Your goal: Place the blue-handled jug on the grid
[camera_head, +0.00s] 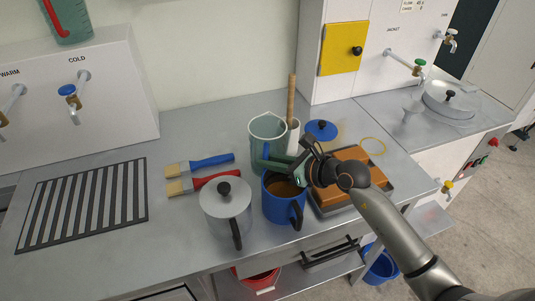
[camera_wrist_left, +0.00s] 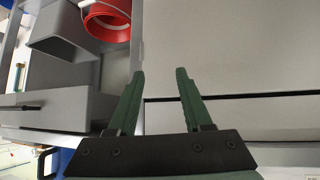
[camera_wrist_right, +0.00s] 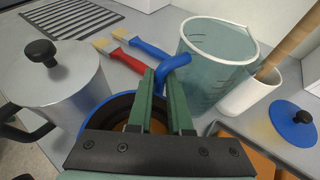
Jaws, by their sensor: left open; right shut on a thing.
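The blue-handled jug (camera_head: 267,130) is a translucent grey-green measuring jug standing upright on the steel counter; it also shows in the right wrist view (camera_wrist_right: 214,68). My right gripper (camera_head: 285,165) is shut on its blue handle, and the handle shows between the fingertips in the right wrist view. The grid (camera_head: 83,204) is a dark-framed slatted panel set in the counter at the left, with nothing on it. My left gripper (camera_wrist_left: 160,95) is open and empty, seen only in its own wrist view, below the counter.
A lidded metal pot (camera_head: 226,210) and a blue mug (camera_head: 284,205) stand in front of the jug. Blue and red brushes (camera_head: 205,163) lie between jug and grid. A white holder with a wooden handle (camera_head: 292,105) stands right behind the jug. A second jug with a red handle (camera_head: 70,20) is high at left.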

